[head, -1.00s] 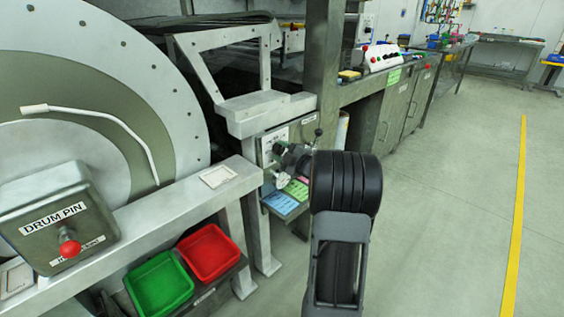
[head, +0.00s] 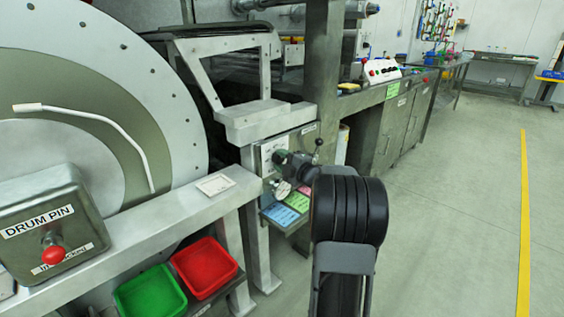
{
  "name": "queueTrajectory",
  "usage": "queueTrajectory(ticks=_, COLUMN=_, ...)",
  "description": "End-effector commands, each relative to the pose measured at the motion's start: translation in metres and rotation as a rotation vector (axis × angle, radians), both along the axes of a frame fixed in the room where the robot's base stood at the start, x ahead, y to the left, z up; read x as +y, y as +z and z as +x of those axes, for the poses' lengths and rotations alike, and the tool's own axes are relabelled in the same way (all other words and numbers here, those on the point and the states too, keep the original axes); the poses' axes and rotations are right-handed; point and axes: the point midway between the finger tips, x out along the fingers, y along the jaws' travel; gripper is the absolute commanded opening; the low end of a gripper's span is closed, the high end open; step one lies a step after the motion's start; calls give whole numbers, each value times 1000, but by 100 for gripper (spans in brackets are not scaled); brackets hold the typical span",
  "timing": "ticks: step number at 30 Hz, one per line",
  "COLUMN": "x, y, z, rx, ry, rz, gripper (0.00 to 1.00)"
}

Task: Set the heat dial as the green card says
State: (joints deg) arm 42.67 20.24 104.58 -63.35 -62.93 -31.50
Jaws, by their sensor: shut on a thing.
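My gripper (head: 281,160) is at the front of a grey control panel (head: 304,143) beside the machine frame, seen small and from behind in the head view. It seems shut on the heat dial at the panel; the gripper hides the dial, so its setting cannot be read. A green card (head: 297,202) lies on a small shelf below the panel, between a blue card (head: 278,214) and a pink card (head: 305,190). Their writing is too small to read.
A big drum (head: 110,110) and a pale frame beam (head: 150,223) fill the left, with a red-knobbed drum pin box (head: 40,215). A green bin (head: 150,294) and a red bin (head: 205,267) sit below. The floor right of my arm is clear.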

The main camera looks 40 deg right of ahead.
Motion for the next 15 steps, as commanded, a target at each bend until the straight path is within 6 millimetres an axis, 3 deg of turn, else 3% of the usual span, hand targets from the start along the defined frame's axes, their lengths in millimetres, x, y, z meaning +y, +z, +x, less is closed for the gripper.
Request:
queueTrajectory(ticks=3, x=-1, y=1, z=0, rx=-2, ry=-1, rz=0, gripper=19)
queueTrajectory(ticks=4, x=0, y=1, z=0, rx=-2, ry=-1, rz=0, gripper=44)
queueTrajectory(ticks=6, x=0, y=1, z=0, rx=-1, ry=-1, rz=0, gripper=51)
queueTrajectory(ticks=12, x=0, y=0, z=0, rx=-1, ry=-1, rz=1, gripper=68)
queueTrajectory(ticks=15, x=0, y=0, z=0, rx=-1, ry=0, rz=1, gripper=68)
